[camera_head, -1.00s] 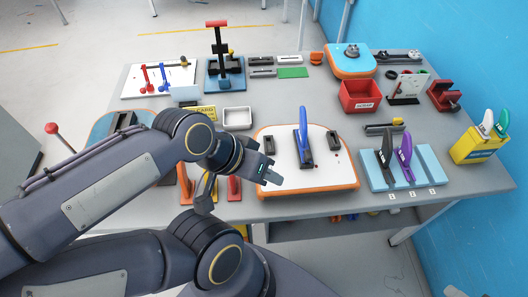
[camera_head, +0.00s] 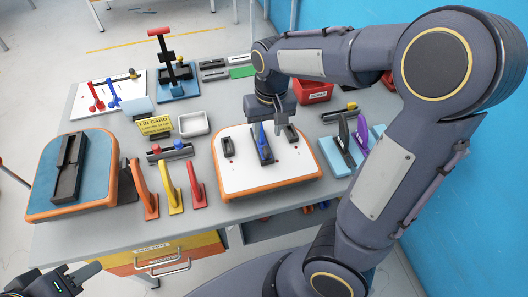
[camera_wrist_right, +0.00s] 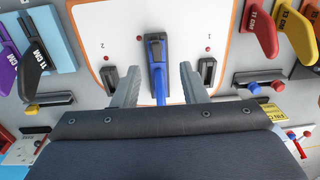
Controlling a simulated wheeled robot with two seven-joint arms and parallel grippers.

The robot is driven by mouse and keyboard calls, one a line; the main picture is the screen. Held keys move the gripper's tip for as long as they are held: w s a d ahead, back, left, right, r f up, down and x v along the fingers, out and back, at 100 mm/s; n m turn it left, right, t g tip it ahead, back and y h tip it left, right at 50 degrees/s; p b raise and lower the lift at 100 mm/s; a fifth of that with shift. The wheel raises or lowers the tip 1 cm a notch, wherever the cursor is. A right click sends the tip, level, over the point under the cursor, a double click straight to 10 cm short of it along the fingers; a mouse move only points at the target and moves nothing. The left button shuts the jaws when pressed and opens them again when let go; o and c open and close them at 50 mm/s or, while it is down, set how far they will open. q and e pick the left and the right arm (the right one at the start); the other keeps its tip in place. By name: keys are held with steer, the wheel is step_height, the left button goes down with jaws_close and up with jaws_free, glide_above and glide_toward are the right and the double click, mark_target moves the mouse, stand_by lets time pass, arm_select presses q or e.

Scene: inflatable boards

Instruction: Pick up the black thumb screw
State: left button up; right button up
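I cannot single out a black thumb screw for certain in either view. A white board with an orange rim (camera_head: 240,190) bears a blue-handled black tool (camera_head: 264,146) between two small black blocks, one left (camera_head: 228,147) and one right (camera_head: 291,133). My right gripper (camera_head: 281,122) is above the board's back part. In the right wrist view its fingers (camera_wrist_right: 159,88) are spread and empty, with the blue handle (camera_wrist_right: 160,90) showing between them and the blocks near the fingertips. My left gripper (camera_head: 82,275) is low at the bottom left, off the table; its fingers are too small to judge.
A black bar with red and blue knobs (camera_head: 170,151) lies left of the board. Orange, yellow (camera_head: 172,190) and red upright handles stand by the front edge. A blue stand with handled tools (camera_head: 335,158) is to the right. A white tray (camera_head: 193,124) lies behind.

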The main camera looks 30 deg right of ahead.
mark_target(267, 149)
steer(key=shift+w+f+h, duration=0.3)
steer(key=shift+w, duration=0.15)
steer(key=shift+d+f, duration=0.1)
steer(key=shift+f, duration=0.25)
step_height(267, 149, down, 7)
steer(key=shift+p, duration=0.35)
steer(key=shift+c, duration=0.5)
jaws_close()
